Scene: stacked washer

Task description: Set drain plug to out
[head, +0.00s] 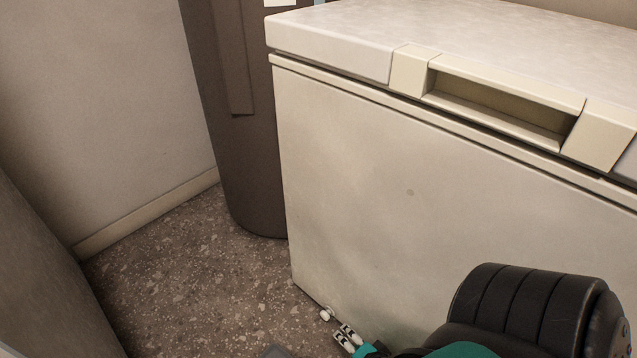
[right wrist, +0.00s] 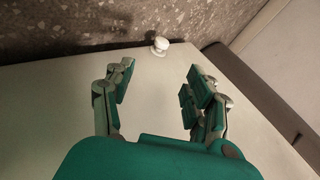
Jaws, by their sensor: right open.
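The white drain plug (head: 326,314) is a small knob low on the front of the white chest freezer (head: 400,190), near its bottom left corner. It also shows in the right wrist view (right wrist: 161,45), close to the freezer's lower edge. My right gripper (head: 347,338) is just below and right of the plug in the head view. In the right wrist view my right gripper (right wrist: 158,82) is open and empty, with its two fingers apart. The plug lies beyond the fingertips, between their lines, and apart from them. My left gripper is not in view.
A dark brown bin (head: 240,120) stands left of the freezer. The speckled floor (head: 200,280) is clear in front of the bin. A pale wall (head: 100,110) is at the left. The freezer lid has a recessed handle (head: 500,105).

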